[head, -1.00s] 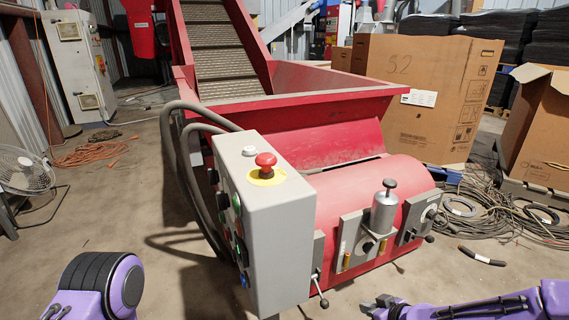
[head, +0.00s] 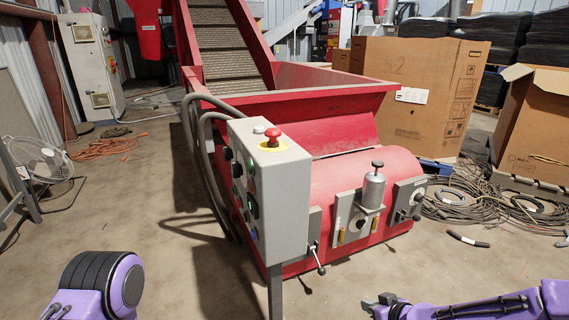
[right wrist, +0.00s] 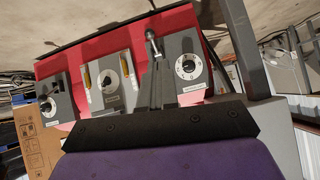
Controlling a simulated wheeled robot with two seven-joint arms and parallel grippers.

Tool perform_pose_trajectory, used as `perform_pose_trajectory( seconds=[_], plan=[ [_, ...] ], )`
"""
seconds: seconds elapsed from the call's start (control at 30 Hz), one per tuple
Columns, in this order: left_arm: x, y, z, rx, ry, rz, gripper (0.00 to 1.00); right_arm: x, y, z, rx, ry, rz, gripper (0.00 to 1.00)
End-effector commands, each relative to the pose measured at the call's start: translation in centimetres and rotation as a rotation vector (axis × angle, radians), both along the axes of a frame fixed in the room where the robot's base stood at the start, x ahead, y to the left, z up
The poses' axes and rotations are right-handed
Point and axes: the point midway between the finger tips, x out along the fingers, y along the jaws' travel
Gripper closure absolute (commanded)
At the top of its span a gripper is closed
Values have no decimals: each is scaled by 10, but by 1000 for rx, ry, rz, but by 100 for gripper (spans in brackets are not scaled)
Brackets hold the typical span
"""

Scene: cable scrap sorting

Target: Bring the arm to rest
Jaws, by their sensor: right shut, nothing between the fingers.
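My right arm (head: 475,309) reaches in from the lower right of the head view. Its gripper (head: 378,301) is low in front of the red machine (head: 365,180), apart from it, over bare floor. In the right wrist view the gripper's grey fingers (right wrist: 155,75) are together with nothing between them, and the machine's front panel shows beyond them. Part of my left arm (head: 100,285) shows at the bottom left of the head view; its gripper is out of the picture.
A grey control box (head: 283,205) with a red button (head: 273,136) stands on a post at the machine's front. Cables (head: 490,205) lie on the floor at right, near cardboard boxes (head: 435,100). A fan (head: 42,158) stands at left. The near floor is clear.

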Motion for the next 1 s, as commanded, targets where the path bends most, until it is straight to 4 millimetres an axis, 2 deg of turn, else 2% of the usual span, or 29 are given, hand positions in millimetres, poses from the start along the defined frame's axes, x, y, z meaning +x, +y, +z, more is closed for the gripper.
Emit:
perform_pose_trajectory(
  seconds=[0.17,0.37,0.47,0.63,0.8,1.0],
  plan=[
    [-3,-1,-1,-7,16,-9,57,-11,-4,-5,142,65,-200,100],
    [-7,-3,-8,-16,40,-23,57,-55,7,-40,276,212,-442,100],
    [-8,-5,-14,-20,51,-32,57,-87,10,-64,303,293,-553,100],
    [-11,-5,-26,-27,68,-40,57,-154,8,-106,287,417,-737,100],
    [-13,-6,-39,-33,83,-50,57,-224,-9,-138,201,501,-888,100],
    [-14,-6,-54,-37,92,-56,57,-292,-37,-158,43,549,-960,100]
  ],
)
